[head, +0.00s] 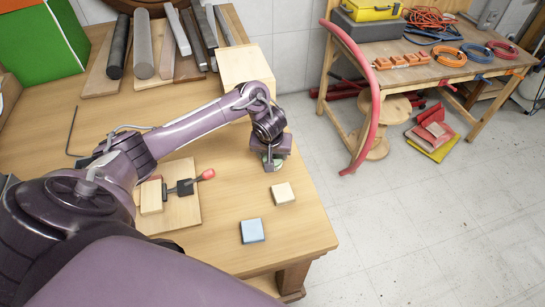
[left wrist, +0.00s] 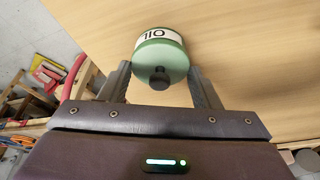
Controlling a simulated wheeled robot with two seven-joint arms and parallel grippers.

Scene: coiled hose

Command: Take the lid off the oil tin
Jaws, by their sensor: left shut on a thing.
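The oil tin (left wrist: 160,37) is green with a white label reading OIL, seen from its lid end in the left wrist view. Its green lid (left wrist: 160,62) carries a dark round knob (left wrist: 159,78). My left gripper (left wrist: 161,72) has a finger on each side of the lid and is shut on it. In the head view my left gripper (head: 271,160) is near the right edge of the workbench, and only a little green of the tin shows below it. Whether lid and tin are apart cannot be told. My right gripper is not in view.
On the workbench (head: 225,190), a cream block (head: 283,193) and a blue block (head: 252,231) lie close by. A board with a red-handled clamp (head: 190,185) is to the left. A red hose (head: 365,80) curves beyond the bench's right edge.

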